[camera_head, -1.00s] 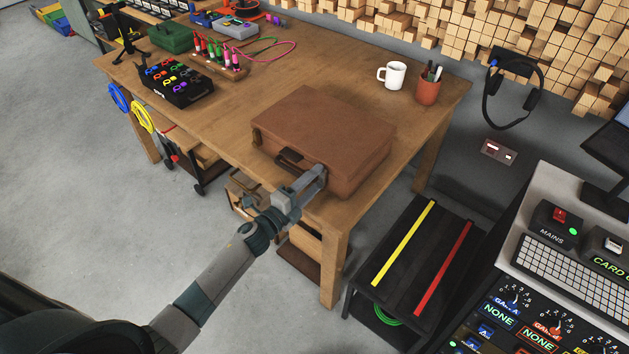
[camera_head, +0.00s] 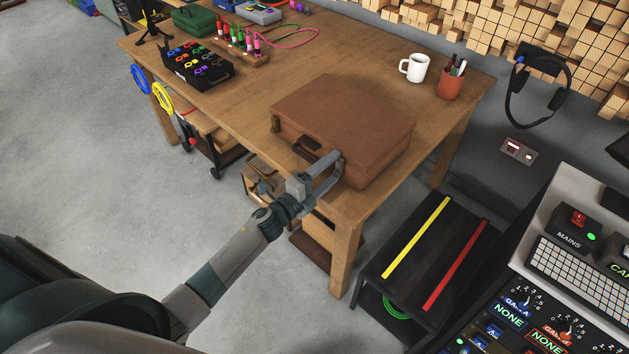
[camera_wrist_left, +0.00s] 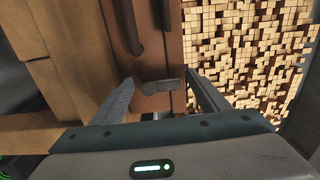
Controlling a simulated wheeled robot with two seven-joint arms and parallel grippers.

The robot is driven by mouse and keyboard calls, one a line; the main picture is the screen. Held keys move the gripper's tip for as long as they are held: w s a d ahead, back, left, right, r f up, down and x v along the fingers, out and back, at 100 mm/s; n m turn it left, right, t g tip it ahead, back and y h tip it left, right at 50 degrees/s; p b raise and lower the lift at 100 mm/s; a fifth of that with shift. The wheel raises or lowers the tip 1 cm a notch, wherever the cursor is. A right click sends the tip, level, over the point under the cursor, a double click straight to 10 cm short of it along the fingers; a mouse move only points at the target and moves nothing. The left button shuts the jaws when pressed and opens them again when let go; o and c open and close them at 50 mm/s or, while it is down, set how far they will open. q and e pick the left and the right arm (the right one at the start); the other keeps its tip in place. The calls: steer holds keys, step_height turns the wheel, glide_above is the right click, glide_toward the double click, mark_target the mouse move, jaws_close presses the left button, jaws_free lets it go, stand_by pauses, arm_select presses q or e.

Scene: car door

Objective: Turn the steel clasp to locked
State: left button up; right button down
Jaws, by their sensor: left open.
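A brown case (camera_head: 345,115) lies on the wooden workbench, with its dark handle (camera_head: 318,160) on the front side. My left gripper (camera_head: 333,165) is at the case's front side, to the right of the handle, and hides part of that side. In the left wrist view the gripper (camera_wrist_left: 158,80) is open, with one finger on each side of a small dark grey bar, which looks like the clasp (camera_wrist_left: 161,87). The bar lies crosswise in that view; I cannot tell whether the fingers touch it. The handle (camera_wrist_left: 128,28) shows above it. My right gripper is out of view.
The workbench (camera_head: 250,95) holds a white mug (camera_head: 414,68), a pen pot (camera_head: 450,82) and a black tray of coloured pieces (camera_head: 197,66). A low black stand (camera_head: 430,250) and a control desk (camera_head: 540,260) stand to the right. Floor is free at the left.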

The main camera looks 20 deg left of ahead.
arm_select(q)
steer(key=shift+s+a+f, duration=0.15)
steer(key=shift+s+a, duration=0.05)
steer(key=shift+s, duration=0.35)
steer(key=b+v, duration=0.4)
steer(key=v, duration=1.2)
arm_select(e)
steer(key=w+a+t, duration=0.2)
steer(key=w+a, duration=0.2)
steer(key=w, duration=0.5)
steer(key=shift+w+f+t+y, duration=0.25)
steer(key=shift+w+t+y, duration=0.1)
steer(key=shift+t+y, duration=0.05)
arm_select(q)
steer(key=shift+s+a, duration=0.1)
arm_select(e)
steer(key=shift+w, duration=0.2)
